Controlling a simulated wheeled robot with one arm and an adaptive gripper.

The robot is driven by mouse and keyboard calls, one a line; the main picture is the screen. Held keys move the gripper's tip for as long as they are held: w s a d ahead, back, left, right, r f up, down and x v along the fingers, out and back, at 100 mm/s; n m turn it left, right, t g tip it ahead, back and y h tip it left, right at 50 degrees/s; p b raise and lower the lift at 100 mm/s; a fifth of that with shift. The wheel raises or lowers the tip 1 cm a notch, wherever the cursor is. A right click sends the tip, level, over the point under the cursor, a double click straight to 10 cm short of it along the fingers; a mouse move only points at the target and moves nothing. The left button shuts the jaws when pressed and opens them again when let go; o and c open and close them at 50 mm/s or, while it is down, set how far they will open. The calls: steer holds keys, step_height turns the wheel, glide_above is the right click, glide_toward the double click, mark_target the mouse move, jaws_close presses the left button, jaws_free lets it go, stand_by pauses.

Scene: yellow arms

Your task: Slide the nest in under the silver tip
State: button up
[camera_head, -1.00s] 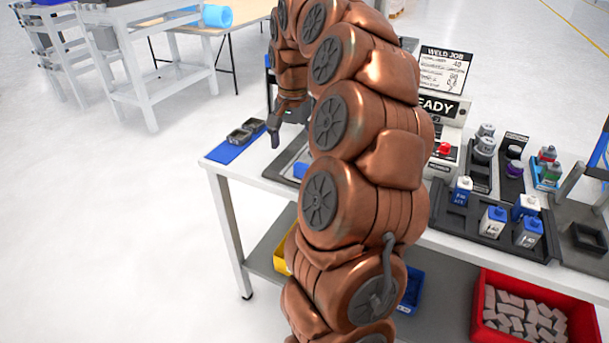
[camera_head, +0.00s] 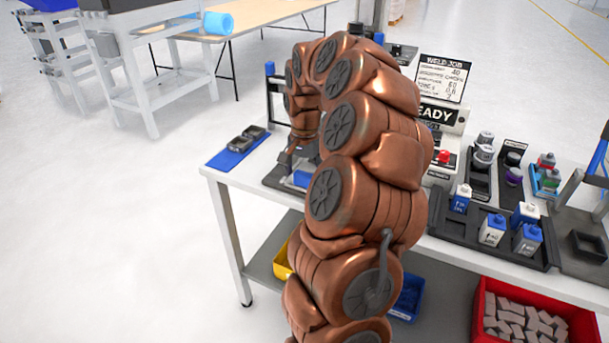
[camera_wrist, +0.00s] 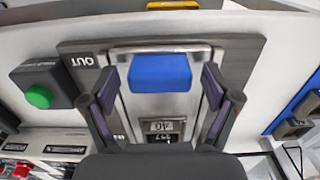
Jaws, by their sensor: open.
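In the wrist view a blue block (camera_wrist: 160,72) sits on a silver plate (camera_wrist: 135,102) inside a dark frame marked OUT; this looks like the nest and its slide. My gripper (camera_wrist: 161,80) is open, with one finger on each side of the blue block and visible gaps between. In the head view the blue block (camera_head: 302,179) shows low beside my arm, and my gripper (camera_head: 292,160) is lowered over the dark base. A small display with digits (camera_wrist: 161,126) lies on the plate nearer my palm. The silver tip cannot be made out; my arm covers much of the station.
A green button box (camera_wrist: 40,92) stands left of the frame. A blue mat with dark trays (camera_head: 236,148) lies at the table's left end. Right of my arm are a READY sign (camera_head: 436,113), a rack of bottles (camera_head: 488,240) and a red bin (camera_head: 535,310) below.

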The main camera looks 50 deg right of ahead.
steer(key=shift+f, duration=0.25)
steer(key=shift+c, duration=0.2)
jaws_close()
stand_by(0.5)
